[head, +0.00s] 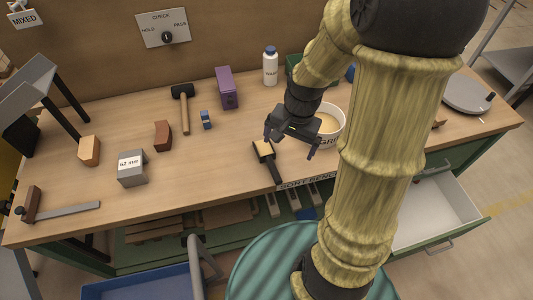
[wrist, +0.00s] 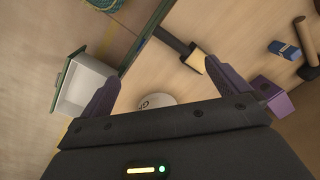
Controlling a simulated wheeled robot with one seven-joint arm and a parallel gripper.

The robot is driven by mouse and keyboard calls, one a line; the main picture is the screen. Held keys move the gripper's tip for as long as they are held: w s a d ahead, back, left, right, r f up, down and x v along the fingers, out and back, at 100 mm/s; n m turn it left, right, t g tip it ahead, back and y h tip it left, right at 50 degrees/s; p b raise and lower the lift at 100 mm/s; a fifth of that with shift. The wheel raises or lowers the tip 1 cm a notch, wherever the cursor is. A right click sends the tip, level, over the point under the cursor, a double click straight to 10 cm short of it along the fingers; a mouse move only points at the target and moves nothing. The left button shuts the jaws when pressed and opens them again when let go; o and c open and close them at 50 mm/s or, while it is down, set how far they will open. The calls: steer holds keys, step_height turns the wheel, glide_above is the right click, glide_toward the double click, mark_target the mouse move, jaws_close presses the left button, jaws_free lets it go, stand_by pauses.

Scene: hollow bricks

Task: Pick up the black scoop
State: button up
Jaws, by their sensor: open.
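The black scoop (head: 275,172) lies on the workbench near its front edge, with its handle pointing toward the edge. Its head has a tan patch in it; I cannot tell whether this is contents. In the wrist view the scoop (wrist: 171,40) lies beyond the fingertips, toward the top middle, its tan head closer to the right finger. My gripper (head: 290,144) is open and empty. It hangs above the bench, just right of the scoop's head and apart from it. In the wrist view my gripper (wrist: 162,72) shows both purple fingers spread.
A white bowl (head: 337,138) of tan grit stands right behind my gripper, partly hidden. An open drawer (head: 432,215) juts out at right.

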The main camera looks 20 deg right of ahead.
steer(key=w+d+m+g+y, duration=0.1)
steer(key=w+d+m+y, duration=0.2)
steer(key=m, duration=0.6)
steer(key=shift+w+d+f+m+y+p, duration=0.3)
steer(key=shift+w+d+f+p, duration=0.15)
steer(key=shift+w, duration=0.45)
glide_toward(273, 167)
steer(key=p+x, duration=0.1)
steer(key=x, duration=0.4)
steer(key=shift+p+x, duration=0.5)
steer(key=shift+x, duration=2.05)
